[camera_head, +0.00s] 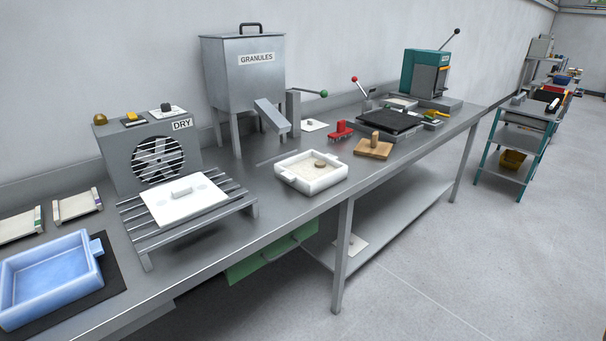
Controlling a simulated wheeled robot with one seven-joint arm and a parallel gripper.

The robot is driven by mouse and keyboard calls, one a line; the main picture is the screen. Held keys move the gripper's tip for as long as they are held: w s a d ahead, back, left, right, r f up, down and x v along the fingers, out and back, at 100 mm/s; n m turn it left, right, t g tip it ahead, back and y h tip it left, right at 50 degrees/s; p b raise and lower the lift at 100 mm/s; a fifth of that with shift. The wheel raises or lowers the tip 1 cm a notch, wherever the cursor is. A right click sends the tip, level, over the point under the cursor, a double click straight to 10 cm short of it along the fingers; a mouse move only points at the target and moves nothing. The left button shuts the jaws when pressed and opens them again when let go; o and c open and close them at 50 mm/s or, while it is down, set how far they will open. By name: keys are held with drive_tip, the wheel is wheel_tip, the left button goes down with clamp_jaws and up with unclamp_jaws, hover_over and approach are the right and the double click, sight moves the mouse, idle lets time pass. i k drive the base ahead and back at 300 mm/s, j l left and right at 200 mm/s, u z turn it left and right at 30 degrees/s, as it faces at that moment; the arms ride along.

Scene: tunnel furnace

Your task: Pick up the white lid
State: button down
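A flat white lid (160,204) with a raised block handle (181,188) on top lies on the slatted metal rack (248,209). The rack stands in front of the grey fan box marked DRY (116,151). The lid lies flat, and nothing covers it in this view. A white square dish (311,182) with a small tan object inside stands to the right of the rack. My gripper is not in view.
A blue tray (50,274) sits on a dark mat at the lower left. The GRANULES hopper (232,84) stands behind the dish. A red item (340,132), a wooden block (374,149) and a teal press (423,72) are farther right.

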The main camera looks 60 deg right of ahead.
sight(169, 203)
drive_tip(key=i+l, duration=0.35)
drive_tip(key=i+l+u, duration=0.15)
drive_tip(key=i+l, duration=0.15)
drive_tip(key=l, duration=0.25)
drive_tip(key=i+l, duration=0.35)
drive_tip(key=l, duration=0.15)
drive_tip(key=l+u, duration=0.1)
drive_tip(key=u, duration=0.95)
